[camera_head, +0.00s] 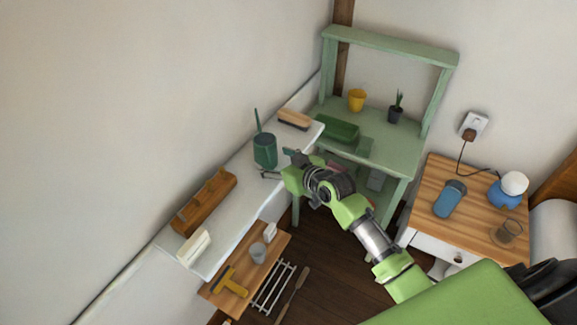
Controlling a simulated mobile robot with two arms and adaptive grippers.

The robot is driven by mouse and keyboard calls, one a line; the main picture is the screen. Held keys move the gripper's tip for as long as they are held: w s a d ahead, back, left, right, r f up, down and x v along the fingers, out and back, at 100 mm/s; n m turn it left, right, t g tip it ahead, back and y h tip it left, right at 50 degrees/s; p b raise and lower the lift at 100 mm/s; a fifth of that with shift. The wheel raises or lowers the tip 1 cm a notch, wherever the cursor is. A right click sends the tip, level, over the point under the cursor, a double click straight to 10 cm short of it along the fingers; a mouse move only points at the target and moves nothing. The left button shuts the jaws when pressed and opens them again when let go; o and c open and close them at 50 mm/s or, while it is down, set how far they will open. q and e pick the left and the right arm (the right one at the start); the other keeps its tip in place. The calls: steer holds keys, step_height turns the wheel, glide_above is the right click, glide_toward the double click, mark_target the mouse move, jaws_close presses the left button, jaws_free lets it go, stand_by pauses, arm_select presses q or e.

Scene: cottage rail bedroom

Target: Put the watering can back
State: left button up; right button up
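A dark green watering can (265,152) stands upright on the white wall shelf (236,212), with a thin green part rising above it. My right gripper (277,164) is at the shelf's edge, just right of the can's lower part. Its fingers are spread and point toward the can. I cannot tell whether they touch it. My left gripper is not in view.
A brush (294,119), a wooden block (204,201) and a white item (194,248) share the shelf. A green bench (385,150) holds a yellow pot (357,100), a potted plant (395,108) and a green tray (338,129). A nightstand (470,208) stands right.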

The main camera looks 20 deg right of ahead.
steer(key=v, duration=0.9)
steer(key=shift+b, duration=0.35)
steer(key=s+d+f+m+g+h, duration=0.15)
steer(key=s+f, duration=0.35)
steer(key=f, duration=0.7)
steer(key=s+d+f+g+h, duration=0.15)
steer(key=s+f, duration=0.35)
steer(key=f, duration=0.7)
steer(key=s+d+f+m+g, duration=0.1)
steer(key=s+f+g, duration=0.25)
steer(key=f, duration=0.85)
steer(key=s+a+f+g, duration=0.1)
steer(key=s+f, duration=0.5)
steer(key=s, duration=0.6)
steer(key=s+a+f+n+g, duration=0.1)
steer(key=s+f, duration=0.5)
steer(key=s, duration=0.6)
steer(key=s+a+f+g, duration=0.1)
steer(key=s+f+g, duration=0.2)
steer(key=s, duration=0.9)
step_height(320, 180, down, 3)
steer(key=shift+a+f+n+h, duration=0.15)
steer(key=shift+a+n+h, duration=0.2)
steer(key=shift+a+h, duration=0.05)
steer(key=shift+g, duration=0.25)
steer(key=shift+c, duration=0.3)
